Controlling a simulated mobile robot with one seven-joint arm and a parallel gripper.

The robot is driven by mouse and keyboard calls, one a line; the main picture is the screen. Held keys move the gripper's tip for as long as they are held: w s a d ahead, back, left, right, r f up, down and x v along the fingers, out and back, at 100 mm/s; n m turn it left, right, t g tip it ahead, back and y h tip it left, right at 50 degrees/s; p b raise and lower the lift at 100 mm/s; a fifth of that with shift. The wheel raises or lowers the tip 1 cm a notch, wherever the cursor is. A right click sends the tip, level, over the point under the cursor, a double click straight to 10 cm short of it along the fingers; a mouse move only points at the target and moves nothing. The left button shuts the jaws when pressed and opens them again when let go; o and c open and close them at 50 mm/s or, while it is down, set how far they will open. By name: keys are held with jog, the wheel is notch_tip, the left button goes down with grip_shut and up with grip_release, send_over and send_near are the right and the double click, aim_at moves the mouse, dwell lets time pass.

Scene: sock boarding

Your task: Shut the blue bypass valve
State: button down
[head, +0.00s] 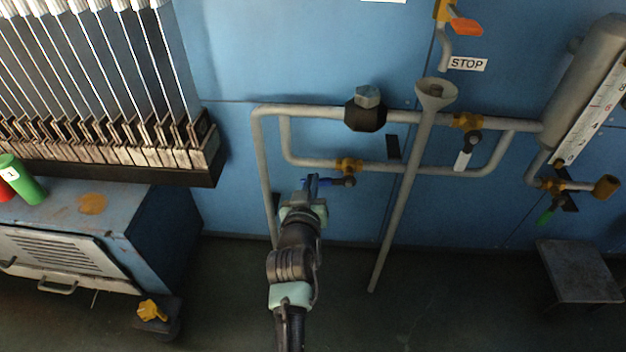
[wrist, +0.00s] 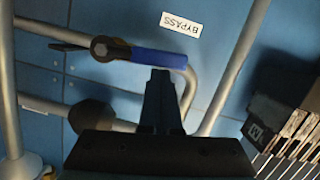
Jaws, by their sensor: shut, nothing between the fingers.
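The blue bypass valve handle (head: 325,182) sticks out to the left from a dark stem in front of a brass valve body (head: 349,165) on the lower pipe. It lies roughly along that pipe. In the wrist view the blue handle (wrist: 158,58) runs level to the right from its pivot (wrist: 104,48). My gripper (head: 310,181) is at the handle's left end and partly covers it. In the wrist view my gripper (wrist: 161,74) is shut and empty, its tips right at the handle's edge; I cannot tell whether they touch.
A BYPASS label (wrist: 182,24) is on the blue wall. A slanting drain pipe with a funnel (head: 436,95) stands right of the valve. A white-handled valve (head: 466,152), a dark fitting (head: 366,110) and a sight gauge (head: 590,110) are nearby.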

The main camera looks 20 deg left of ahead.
jog(key=w+d+f+n+t+h+b, duration=0.1)
jog(key=d+f+n+t+h+b, duration=0.1)
jog(key=f+n+b, duration=0.7)
jog(key=d+n+t+b, duration=0.1)
jog(key=d+n+b, duration=0.1)
jog(key=n+b, duration=0.1)
jog(key=shift+w+d+h+b, duration=0.15)
jog(key=shift+d+h+b, duration=0.25)
jog(key=shift+b, duration=0.5)
dwell(0.3)
